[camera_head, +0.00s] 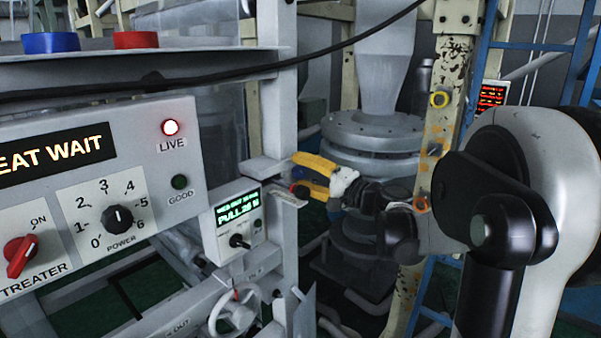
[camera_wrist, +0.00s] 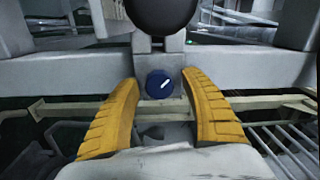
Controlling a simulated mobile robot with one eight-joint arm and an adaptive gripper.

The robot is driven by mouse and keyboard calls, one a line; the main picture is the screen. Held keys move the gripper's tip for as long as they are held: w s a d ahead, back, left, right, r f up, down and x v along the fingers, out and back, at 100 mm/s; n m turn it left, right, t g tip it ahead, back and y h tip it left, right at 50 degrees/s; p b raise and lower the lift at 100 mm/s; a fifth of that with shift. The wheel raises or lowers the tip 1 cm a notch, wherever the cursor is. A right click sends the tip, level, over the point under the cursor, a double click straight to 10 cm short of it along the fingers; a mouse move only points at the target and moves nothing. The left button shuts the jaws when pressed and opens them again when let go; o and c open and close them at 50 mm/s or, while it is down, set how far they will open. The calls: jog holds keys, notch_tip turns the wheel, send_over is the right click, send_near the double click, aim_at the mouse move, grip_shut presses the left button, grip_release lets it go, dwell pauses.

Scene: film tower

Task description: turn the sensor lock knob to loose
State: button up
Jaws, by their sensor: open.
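A round dark blue knob (camera_wrist: 159,84) with a white pointer line is on a grey bracket in the wrist view. Its line slants up to the right. No label for its positions is readable. My gripper (camera_wrist: 165,92) is open, with one yellow finger on each side of the knob and a gap on both sides. In the head view, my gripper (camera_head: 300,176) reaches left to a grey bracket on the upright post. A small patch of blue shows between its fingers there, mostly hidden.
A dark round part (camera_wrist: 160,12) sits just above the knob. Left of the post is a panel with a red treater knob (camera_head: 20,256) and a black power knob (camera_head: 118,218).

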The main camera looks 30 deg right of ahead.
jog(key=v, duration=1.2)
jog(key=shift+f, duration=0.1)
